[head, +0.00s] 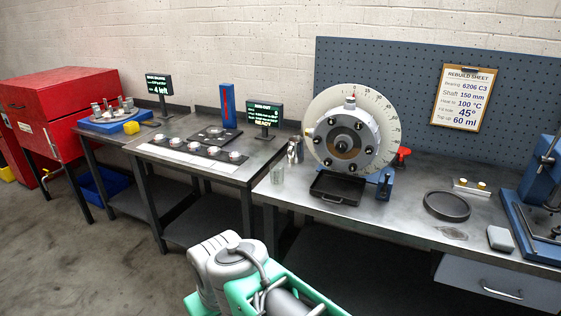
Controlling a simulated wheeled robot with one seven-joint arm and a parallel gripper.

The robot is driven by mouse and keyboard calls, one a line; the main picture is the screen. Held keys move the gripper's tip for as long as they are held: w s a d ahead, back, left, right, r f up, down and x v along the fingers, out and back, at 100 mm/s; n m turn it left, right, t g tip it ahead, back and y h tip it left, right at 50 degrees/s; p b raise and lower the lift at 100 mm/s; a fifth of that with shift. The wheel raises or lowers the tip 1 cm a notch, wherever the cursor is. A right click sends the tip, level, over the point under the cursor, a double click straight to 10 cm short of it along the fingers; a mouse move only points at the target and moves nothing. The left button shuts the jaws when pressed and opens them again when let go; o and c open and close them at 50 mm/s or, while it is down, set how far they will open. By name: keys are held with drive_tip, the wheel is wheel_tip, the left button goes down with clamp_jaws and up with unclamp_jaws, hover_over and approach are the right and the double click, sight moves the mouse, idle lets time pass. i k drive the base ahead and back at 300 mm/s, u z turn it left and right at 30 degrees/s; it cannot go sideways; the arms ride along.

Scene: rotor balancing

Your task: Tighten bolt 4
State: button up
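A round grey housing (372,122) stands upright in front of a large white dial disc (381,100) with degree marks. Several dark bolt heads ring its face around a brownish centre hub (343,146). I see no numbers on the bolts, so I cannot tell which one is bolt 4, or how tight any bolt is. My grey and green arm shows at the bottom centre, well in front of the benches. My gripper is not in view.
A black tray (337,197) sits below the housing, a glass beaker (277,174) to its left. A black round dish (446,205) and blue press (526,215) are on the right. Small screens, a row of round pieces and a red cabinet (55,100) are left.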

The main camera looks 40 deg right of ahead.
sight(328, 161)
drive_tip(key=z, duration=0.2)
drive_tip(key=i, duration=1.1)
drive_tip(key=z, duration=0.75)
